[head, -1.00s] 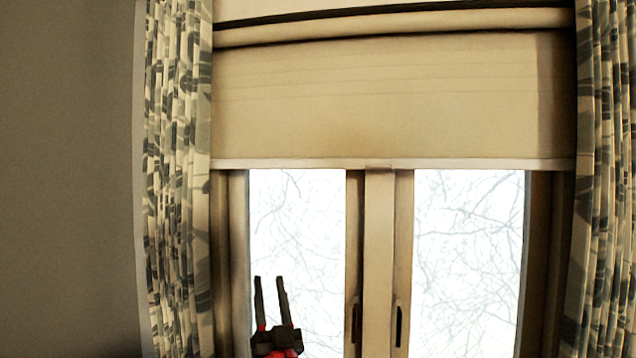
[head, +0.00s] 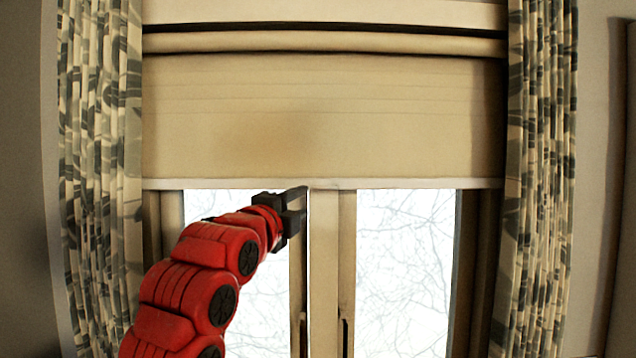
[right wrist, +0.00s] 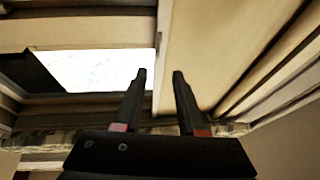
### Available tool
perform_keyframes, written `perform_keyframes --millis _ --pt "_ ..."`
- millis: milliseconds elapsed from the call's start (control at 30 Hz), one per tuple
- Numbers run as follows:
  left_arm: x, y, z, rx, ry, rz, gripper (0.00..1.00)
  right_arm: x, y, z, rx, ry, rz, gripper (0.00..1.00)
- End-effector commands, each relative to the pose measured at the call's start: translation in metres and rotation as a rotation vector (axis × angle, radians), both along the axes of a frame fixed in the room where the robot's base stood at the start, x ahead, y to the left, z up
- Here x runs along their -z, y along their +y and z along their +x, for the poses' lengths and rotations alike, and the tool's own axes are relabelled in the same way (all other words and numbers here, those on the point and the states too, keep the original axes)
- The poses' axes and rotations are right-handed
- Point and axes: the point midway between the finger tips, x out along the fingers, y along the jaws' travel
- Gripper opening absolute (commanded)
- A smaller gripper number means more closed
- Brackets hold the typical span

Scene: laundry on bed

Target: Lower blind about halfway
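The beige blind (head: 320,115) hangs over the upper part of the window, with a pale bottom bar (head: 420,183) along its lower edge. My right gripper (head: 300,200) is at this bar, near the middle of the window. In the right wrist view, the two black fingers (right wrist: 160,73) are apart. The blind's edge (right wrist: 161,55) shows between their tips, and the blind's face (right wrist: 220,45) lies to the right. I cannot tell whether the fingers touch the bar. My left gripper is not in view.
Bright window panes (head: 405,270) lie below the blind, split by a central frame post (head: 324,270). Patterned curtains hang at the left (head: 98,170) and right (head: 540,150). A rolled fold (head: 320,42) crosses the top of the blind.

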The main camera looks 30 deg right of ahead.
Motion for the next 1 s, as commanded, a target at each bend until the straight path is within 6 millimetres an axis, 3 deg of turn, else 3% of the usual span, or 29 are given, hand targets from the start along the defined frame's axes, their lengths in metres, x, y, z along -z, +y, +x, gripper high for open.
perform_keyframes --millis 200,500,933,1000 --pt "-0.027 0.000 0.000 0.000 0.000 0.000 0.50 -0.011 -0.046 0.030 0.006 0.005 -0.001 0.40" --pt "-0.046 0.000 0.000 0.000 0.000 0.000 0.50 -0.016 -0.086 0.061 0.002 0.000 -0.003 0.40" --pt "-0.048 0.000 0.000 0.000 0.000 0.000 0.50 -0.014 -0.094 0.068 -0.001 0.000 -0.003 0.40" --pt "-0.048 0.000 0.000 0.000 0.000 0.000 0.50 -0.014 -0.094 0.068 -0.001 0.000 -0.003 0.27"
